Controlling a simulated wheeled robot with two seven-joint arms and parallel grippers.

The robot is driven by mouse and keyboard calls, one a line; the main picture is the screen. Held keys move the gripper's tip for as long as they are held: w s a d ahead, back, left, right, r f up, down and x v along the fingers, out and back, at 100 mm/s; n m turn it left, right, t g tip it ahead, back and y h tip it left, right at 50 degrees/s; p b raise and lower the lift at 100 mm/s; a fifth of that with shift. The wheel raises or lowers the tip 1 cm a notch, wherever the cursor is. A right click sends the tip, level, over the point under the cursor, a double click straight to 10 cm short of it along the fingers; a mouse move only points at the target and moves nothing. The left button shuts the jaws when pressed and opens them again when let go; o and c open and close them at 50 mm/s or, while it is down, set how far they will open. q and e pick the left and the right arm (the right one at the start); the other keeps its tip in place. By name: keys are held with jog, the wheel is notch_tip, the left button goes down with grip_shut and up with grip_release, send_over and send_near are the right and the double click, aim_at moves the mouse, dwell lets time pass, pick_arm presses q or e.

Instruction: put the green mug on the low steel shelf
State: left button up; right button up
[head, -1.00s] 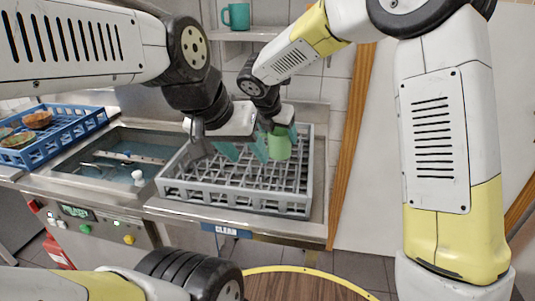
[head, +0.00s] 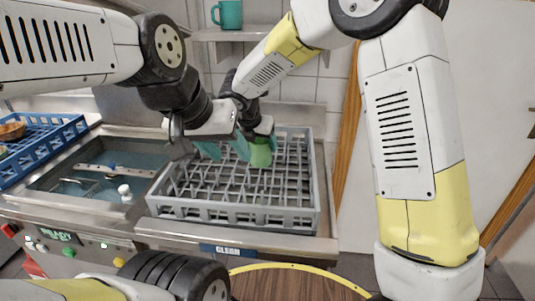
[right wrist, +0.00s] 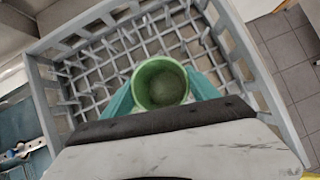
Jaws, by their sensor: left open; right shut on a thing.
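The green mug (head: 260,156) is held upright by my right gripper (head: 262,138), over the right back part of the grey dish rack. In the right wrist view the mug (right wrist: 160,84) sits between two teal fingers, its open rim facing the camera. I cannot tell whether its base touches the rack. My left gripper (head: 225,150) is open and empty, just left of the mug above the same rack. A steel shelf (head: 240,35) is on the tiled wall at the back, with a teal mug (head: 229,14) standing on it.
The grey dish rack (head: 235,213) stands on the steel counter. A sink (head: 85,180) is left of it, and a blue rack (head: 45,150) with bowls stands farther left. A round wooden top (head: 290,285) with a yellow rim is in front. My arms crowd the space before the shelf.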

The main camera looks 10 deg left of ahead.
aim_at(260, 158)
jog(key=shift+f, duration=2.6)
jog(key=shift+f, duration=0.1)
jog(key=o, duration=1.6)
jog(key=shift+f, duration=0.15)
